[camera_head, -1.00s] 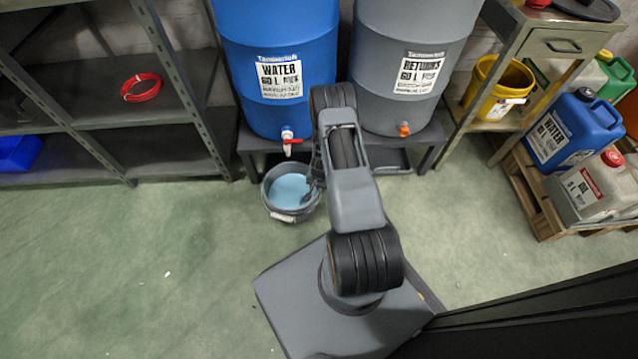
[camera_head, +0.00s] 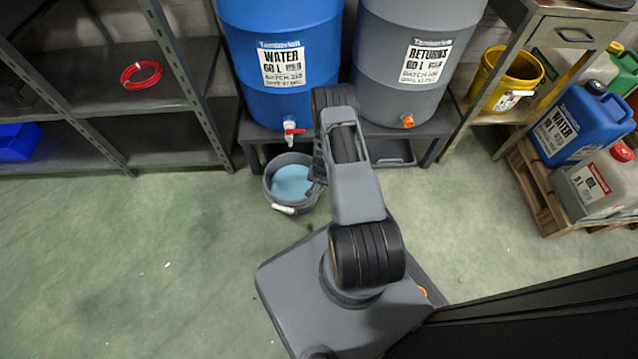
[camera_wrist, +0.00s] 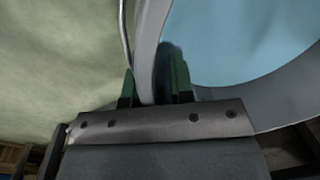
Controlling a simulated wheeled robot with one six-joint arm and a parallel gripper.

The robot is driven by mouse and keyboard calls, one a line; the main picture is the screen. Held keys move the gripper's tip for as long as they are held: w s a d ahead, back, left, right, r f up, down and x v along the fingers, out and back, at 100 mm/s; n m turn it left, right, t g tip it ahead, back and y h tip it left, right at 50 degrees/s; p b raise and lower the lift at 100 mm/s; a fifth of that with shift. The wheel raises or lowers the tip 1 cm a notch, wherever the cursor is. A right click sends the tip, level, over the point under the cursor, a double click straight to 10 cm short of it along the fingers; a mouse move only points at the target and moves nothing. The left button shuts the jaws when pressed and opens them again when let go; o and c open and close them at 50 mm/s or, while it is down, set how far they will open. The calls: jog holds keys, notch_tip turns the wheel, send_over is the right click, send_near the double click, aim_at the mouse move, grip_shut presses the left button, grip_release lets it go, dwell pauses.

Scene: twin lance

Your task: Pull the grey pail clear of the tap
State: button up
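The grey pail (camera_head: 308,207) stands on the floor in front of the blue barrel, with pale blue liquid (camera_head: 290,182) inside. The tap (camera_head: 290,129), white with a red handle, is on the barrel's lower front. In the picture it lies just above the pail's back rim; whether it overhangs the pail I cannot tell. My gripper (camera_head: 317,184) is at the pail's right side, partly hidden by my arm. In the wrist view the pail's rim (camera_wrist: 147,50) passes between the green fingers of my gripper (camera_wrist: 154,82), which are closed on it. Liquid shows at the right.
The blue barrel (camera_head: 282,25) and a grey barrel (camera_head: 400,40) stand on a low dark bench (camera_head: 432,140). Metal shelving (camera_head: 150,150) is at left. Jerrycans (camera_head: 568,124) stand on a pallet at right. The green floor (camera_head: 130,240) left and front of the pail is clear.

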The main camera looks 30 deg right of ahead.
grip_shut()
dwell(1.1)
